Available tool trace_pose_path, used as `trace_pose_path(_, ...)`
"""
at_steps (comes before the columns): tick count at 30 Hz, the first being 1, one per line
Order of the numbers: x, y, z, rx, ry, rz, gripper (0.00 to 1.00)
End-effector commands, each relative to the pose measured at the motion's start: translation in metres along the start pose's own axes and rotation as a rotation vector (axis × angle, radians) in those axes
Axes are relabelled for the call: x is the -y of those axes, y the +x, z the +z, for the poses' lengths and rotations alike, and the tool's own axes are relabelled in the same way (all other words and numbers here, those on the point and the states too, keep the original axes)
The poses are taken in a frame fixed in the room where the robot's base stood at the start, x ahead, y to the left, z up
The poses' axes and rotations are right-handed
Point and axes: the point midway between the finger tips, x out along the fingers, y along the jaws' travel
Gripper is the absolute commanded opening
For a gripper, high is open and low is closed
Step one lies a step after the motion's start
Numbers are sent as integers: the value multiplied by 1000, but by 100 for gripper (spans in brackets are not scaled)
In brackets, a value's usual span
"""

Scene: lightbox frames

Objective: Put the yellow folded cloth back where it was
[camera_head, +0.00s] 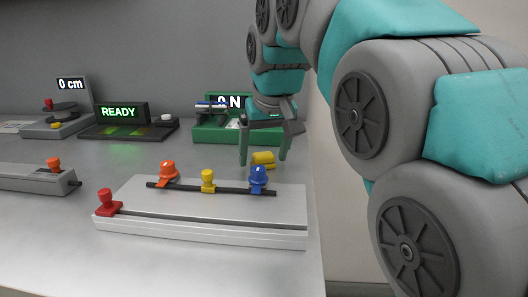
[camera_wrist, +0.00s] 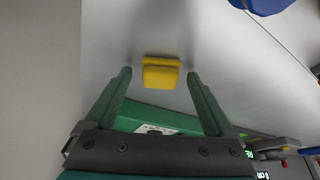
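The yellow folded cloth (camera_head: 263,159) lies on the grey table behind the blue knob, near the table's right edge. In the wrist view the cloth (camera_wrist: 160,73) is a small folded block just beyond the fingertips, centred between them. My gripper (camera_head: 263,160) is open and points down over the table at the cloth. In the wrist view my gripper (camera_wrist: 156,74) has its two green fingers spread wide with nothing between them. I cannot tell the exact height of the fingertips above the table.
A silver slider board (camera_head: 200,228) with red, orange, yellow and blue knobs stands in front of the cloth. A green device (camera_head: 212,135) with a lit display is just behind my gripper.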

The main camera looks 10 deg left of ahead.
Motion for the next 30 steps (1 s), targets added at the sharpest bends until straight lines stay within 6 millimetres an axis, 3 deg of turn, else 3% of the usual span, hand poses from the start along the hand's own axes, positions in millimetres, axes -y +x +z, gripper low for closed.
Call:
trace_pose_path(11,0,-10,-1,1,0,0,88)
trace_pose_path(26,0,-81,-2,-3,0,0,88)
trace_pose_path(30,0,-110,-4,-3,0,0,88)
